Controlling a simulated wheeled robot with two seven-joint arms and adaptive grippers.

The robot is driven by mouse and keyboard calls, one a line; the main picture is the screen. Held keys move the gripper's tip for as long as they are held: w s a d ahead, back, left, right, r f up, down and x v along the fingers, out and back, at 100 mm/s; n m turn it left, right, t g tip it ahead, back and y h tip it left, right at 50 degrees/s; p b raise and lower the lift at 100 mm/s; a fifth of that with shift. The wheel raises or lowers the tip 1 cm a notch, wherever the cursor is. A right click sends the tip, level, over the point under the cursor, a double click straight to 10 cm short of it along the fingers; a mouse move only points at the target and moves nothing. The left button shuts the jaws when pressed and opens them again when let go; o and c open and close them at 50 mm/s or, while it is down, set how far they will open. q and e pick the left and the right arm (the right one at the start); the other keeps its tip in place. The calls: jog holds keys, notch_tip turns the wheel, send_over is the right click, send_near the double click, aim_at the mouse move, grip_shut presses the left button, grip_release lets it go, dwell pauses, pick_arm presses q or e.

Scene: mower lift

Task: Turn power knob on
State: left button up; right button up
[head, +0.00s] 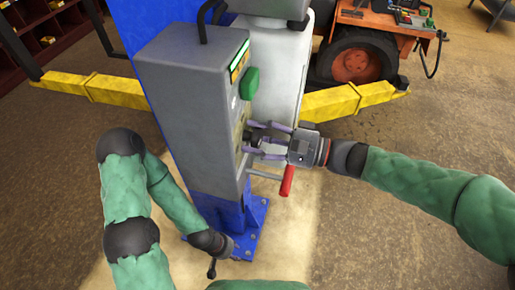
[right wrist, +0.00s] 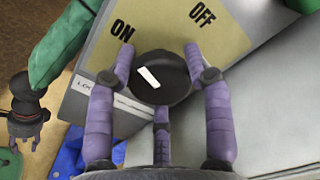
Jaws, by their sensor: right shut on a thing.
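The power knob (right wrist: 170,92) is a round black dial with a white mark, on the yellow label plate (right wrist: 170,25) of the grey control box (head: 195,85). ON is printed at the upper left of the knob and OFF at the upper right. The white mark sits on the knob's left side, slanting up-left toward the ON side. My right gripper (head: 262,140) has its purple fingers closed around the knob; they also show in the right wrist view (right wrist: 160,85). My left gripper (head: 212,264) hangs low by the blue base, apart from the box; its fingers are too small to judge.
A green button (head: 250,83) sits above the knob on the box. A red-handled lever (head: 287,180) sticks out below my right gripper. Yellow lift arms (head: 345,101) extend both sides, and an orange mower (head: 375,50) stands behind. Floor at the right is free.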

jog(key=n+b, duration=0.1)
jog(key=b, duration=0.1)
jog(key=n+b, duration=0.1)
jog(key=b, duration=0.1)
jog(key=shift+f+n, duration=0.3)
jog(key=shift+r+n+b, duration=0.15)
jog(key=shift+n+b, duration=0.55)
jog(key=shift+b, duration=0.4)
jog(key=o, duration=1.1)
jog(key=shift+o, duration=0.2)
jog(key=shift+r, duration=0.1)
jog(key=shift+d, duration=0.1)
jog(key=v, duration=1.1)
jog(key=shift+s+d, duration=0.2)
jog(key=shift+d, duration=0.2)
